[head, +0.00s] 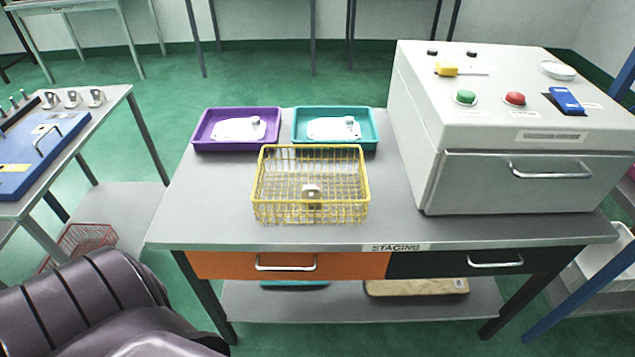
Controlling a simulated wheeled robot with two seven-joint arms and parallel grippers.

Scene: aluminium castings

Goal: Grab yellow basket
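The yellow wire basket (310,212) stands upright on the grey table (200,222) marked "STAGING", in front of two trays. A small metal casting (311,192) lies inside it. A dark rounded arm part of mine fills the lower left corner, well short of the basket. Neither gripper shows in the head view, and nothing is touching the basket.
Behind the basket are a purple tray (197,138) and a teal tray (371,140), each holding a white piece. A grey machine (490,185) with buttons stands right. Clear tabletop lies left of the basket. Another table with a blue fixture (60,130) stands left.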

